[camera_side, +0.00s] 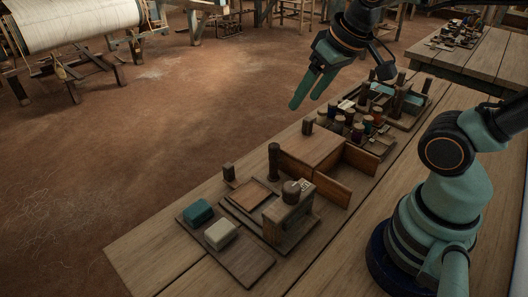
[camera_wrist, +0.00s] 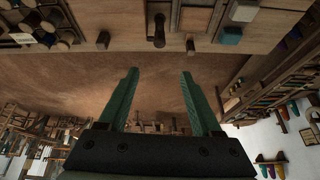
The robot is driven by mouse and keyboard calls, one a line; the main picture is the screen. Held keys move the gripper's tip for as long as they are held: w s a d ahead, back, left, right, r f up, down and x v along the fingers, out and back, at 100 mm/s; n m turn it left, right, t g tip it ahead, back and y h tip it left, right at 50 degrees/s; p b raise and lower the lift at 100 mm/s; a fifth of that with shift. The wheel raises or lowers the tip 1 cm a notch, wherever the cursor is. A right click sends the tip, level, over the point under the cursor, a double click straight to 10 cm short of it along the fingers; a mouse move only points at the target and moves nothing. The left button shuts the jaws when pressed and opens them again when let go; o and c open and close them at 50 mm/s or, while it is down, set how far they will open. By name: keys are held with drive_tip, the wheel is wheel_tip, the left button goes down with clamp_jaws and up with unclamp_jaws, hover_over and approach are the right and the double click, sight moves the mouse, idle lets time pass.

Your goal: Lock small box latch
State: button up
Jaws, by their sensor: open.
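My gripper (camera_side: 304,102) is open and empty, raised over the left edge of the workbench in the side view. Its two green fingers also show in the wrist view (camera_wrist: 159,72), apart, with nothing between them. A wooden box (camera_side: 314,146) with open thin panels (camera_side: 327,184) stands mid-bench. In front of it is a small wooden fixture (camera_side: 288,214) with a round dark knob (camera_side: 291,188) on top. I cannot tell which part is the latch. My gripper is well apart from the box and fixture.
A teal block (camera_side: 199,211) and a white block (camera_side: 220,234) sit on a flat board at the near end. Several spools (camera_side: 358,131) and dark posts stand farther along the bench (camera_side: 150,250). The floor to the left is clear; a loom (camera_side: 75,25) stands beyond.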

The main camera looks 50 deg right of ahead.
drive_tip(key=w+m+g, duration=0.2)
drive_tip(key=w+m, duration=0.1)
drive_tip(key=m, duration=0.2)
drive_tip(key=m+g, duration=0.3)
drive_tip(key=m, duration=0.5)
approach(274, 145)
wheel_tip(274, 145, down, 9)
drive_tip(key=shift+w, duration=0.1)
clamp_jaws()
